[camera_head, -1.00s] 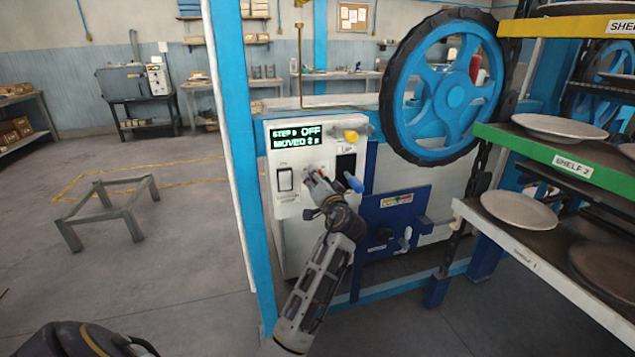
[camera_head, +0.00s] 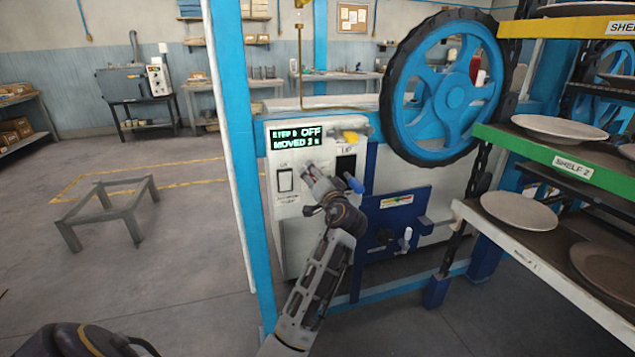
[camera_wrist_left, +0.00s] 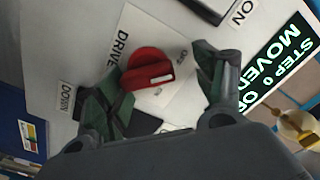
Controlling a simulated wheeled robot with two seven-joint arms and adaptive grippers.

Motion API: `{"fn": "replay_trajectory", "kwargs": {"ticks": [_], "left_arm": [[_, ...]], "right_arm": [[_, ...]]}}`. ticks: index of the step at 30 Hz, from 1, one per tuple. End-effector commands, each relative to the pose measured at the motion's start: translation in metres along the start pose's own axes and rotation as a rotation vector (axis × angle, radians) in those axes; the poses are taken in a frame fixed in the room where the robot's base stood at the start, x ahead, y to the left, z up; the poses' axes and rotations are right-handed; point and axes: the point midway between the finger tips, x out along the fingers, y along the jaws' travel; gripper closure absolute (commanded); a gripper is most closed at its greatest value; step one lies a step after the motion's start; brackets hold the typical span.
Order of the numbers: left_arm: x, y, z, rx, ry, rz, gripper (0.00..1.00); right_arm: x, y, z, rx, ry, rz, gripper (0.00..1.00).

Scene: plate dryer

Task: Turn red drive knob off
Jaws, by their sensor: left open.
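The red drive knob (camera_wrist_left: 148,68) is on the white control panel (camera_head: 290,235) and shows in the left wrist view. A white mark is on one side of it, and "DRIVE" is printed beside it. My left gripper (camera_wrist_left: 160,62) is open, with one finger on each side of the knob. I cannot tell whether the fingers touch it. In the head view the left gripper (camera_head: 311,178) is at the panel front and hides the knob. My right gripper is not in view.
A rocker switch (camera_head: 285,181) is left of the gripper. A large blue wheel (camera_head: 448,90) and plate shelves (camera_head: 545,155) stand to the right. Floor at left is open around a low frame (camera_head: 110,208).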

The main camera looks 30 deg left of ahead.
Motion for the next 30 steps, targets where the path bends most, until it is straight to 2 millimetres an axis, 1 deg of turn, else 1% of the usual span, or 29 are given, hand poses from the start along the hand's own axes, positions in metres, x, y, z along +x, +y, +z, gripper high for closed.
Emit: {"fn": "replay_trajectory", "kwargs": {"ticks": [13, 21, 30], "left_arm": [[-0.001, -0.048, -0.047, -0.009, 0.008, -0.010, 0.30], [0.000, -0.058, -0.059, -0.003, 0.001, -0.003, 0.30], [0.000, -0.059, -0.060, -0.001, 0.000, 0.001, 0.30]], "right_arm": [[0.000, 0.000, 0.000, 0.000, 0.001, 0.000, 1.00], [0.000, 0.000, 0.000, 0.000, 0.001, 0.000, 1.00], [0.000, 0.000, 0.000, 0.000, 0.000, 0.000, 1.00]]}}
